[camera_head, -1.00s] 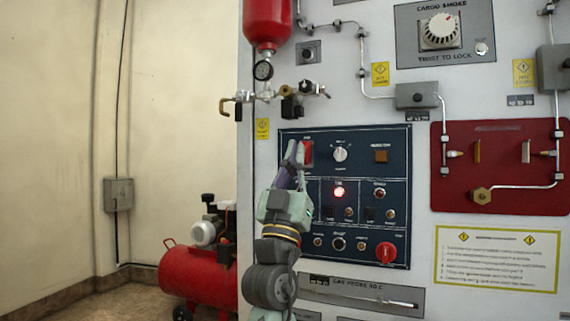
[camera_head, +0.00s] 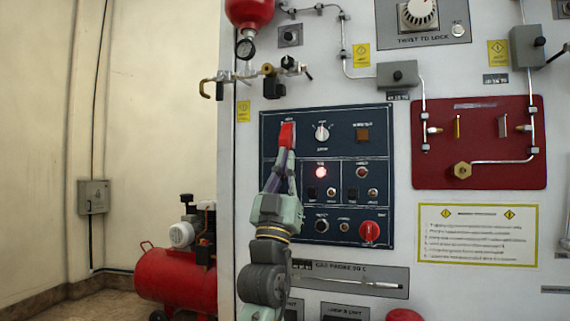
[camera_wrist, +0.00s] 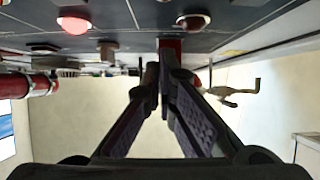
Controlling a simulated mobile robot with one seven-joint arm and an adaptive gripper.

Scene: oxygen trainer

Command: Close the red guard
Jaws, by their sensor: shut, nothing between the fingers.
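The red guard (camera_head: 287,134) is at the upper left of the dark blue control panel (camera_head: 340,143). I cannot tell for sure whether it is raised or lowered. My gripper (camera_head: 285,154) is shut and empty, with its fingertips just below the guard in the head view. In the wrist view the fingertips (camera_wrist: 160,70) are together, and a red part, apparently the guard (camera_wrist: 170,44), shows just beyond them. I cannot tell whether they touch it. The switch at the guard is hidden.
A lit red lamp (camera_head: 320,172) and a red knob (camera_head: 369,231) are on the same panel. Pipes with a valve (camera_head: 268,70) stick out above left. A red plate (camera_head: 480,150) with pipes is on the right. The room left of the cabinet is open, with a red compressor (camera_head: 178,278) low down.

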